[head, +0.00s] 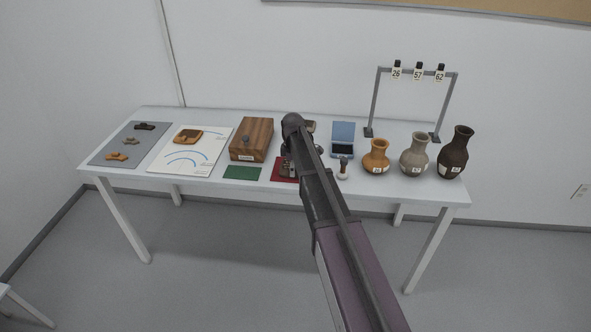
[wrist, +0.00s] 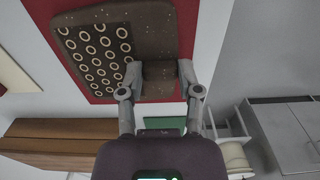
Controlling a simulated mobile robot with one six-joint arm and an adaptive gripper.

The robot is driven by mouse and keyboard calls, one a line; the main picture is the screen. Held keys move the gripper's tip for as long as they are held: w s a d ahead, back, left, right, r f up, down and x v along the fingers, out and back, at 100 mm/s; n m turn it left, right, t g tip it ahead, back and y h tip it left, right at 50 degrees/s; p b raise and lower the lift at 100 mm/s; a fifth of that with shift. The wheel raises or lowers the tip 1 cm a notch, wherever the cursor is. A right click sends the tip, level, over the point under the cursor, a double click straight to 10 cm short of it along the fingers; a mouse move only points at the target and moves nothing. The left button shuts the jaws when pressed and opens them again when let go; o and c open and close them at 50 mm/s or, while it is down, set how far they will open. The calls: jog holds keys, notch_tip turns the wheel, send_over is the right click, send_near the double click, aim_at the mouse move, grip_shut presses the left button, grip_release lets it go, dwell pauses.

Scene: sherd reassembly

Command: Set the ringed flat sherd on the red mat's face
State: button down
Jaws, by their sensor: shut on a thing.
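The ringed flat sherd (wrist: 85,45) is a dark brown speckled slab with a darker patch of cream rings. It is gripped near its edge between the two fingertips of my gripper (wrist: 159,72) in the wrist view. The red mat (wrist: 40,20) shows behind and around the sherd there. In the head view the red mat (head: 280,176) lies at the table's front, partly covered by my arm and gripper. My arm hides most of the sherd in that view. I cannot tell whether the sherd touches the mat.
A green mat (head: 242,173) and a wooden box (head: 251,139) are left of the red mat. A brush (head: 343,168), a blue case (head: 343,139) and three vases, including an orange one (head: 376,157), stand to the right. A tag rack (head: 415,73) stands behind the vases.

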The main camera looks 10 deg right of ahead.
jog(key=shift+f, duration=0.15)
jog(key=shift+c, duration=1.5)
grip_release()
jog(key=shift+r, duration=0.25)
notch_tip(320, 180, up, 12)
jog(key=p, duration=1.2)
jog(key=shift+f, duration=0.1)
